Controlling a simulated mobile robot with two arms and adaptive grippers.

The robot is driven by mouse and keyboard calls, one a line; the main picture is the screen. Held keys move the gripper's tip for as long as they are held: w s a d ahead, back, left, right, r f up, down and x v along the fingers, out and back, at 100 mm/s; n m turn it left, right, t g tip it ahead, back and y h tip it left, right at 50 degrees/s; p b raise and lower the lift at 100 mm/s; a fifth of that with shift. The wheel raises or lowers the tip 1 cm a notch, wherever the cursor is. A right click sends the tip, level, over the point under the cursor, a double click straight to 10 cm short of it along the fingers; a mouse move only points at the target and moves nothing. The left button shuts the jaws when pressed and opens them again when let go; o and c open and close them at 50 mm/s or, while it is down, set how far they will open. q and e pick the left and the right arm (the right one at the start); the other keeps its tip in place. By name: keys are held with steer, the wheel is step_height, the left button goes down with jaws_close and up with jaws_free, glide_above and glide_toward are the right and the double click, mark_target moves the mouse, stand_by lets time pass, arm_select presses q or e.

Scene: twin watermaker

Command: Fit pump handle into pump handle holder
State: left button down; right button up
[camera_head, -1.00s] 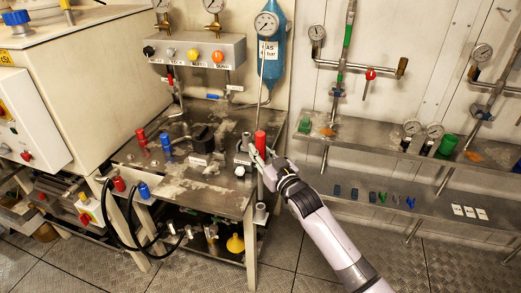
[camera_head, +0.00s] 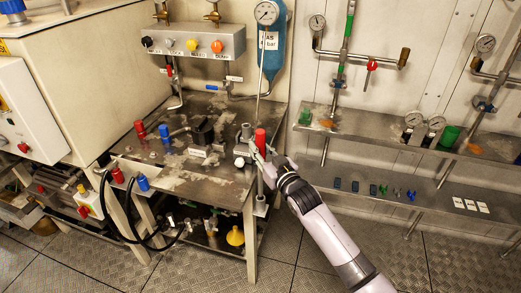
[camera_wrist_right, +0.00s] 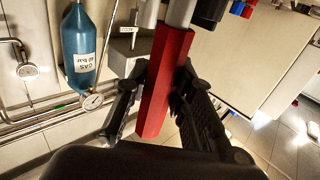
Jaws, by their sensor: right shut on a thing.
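My left gripper is not in view.
The metal table (camera_head: 215,180) carries red and blue fittings and a black block (camera_head: 203,130). A blue gas cylinder (camera_head: 273,45) hangs on the wall behind. Shelves (camera_head: 385,138) with gauges are at the right. The floor in front is clear.

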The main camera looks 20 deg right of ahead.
steer(key=shift+r+p, duration=0.1)
steer(key=shift+p, duration=0.45)
stand_by(1.0)
step_height(320, 180, down, 7)
steer(key=b, duration=0.4)
steer(key=shift+b, duration=0.35)
stand_by(2.1)
steer(key=o, duration=0.9)
steer(key=shift+o, duration=0.8)
steer(key=shift+f, duration=0.2)
steer(key=s+d, duration=0.2)
steer(key=s, duration=1)
steer(key=shift+d+r, duration=0.15)
steer(key=shift+w, duration=0.1)
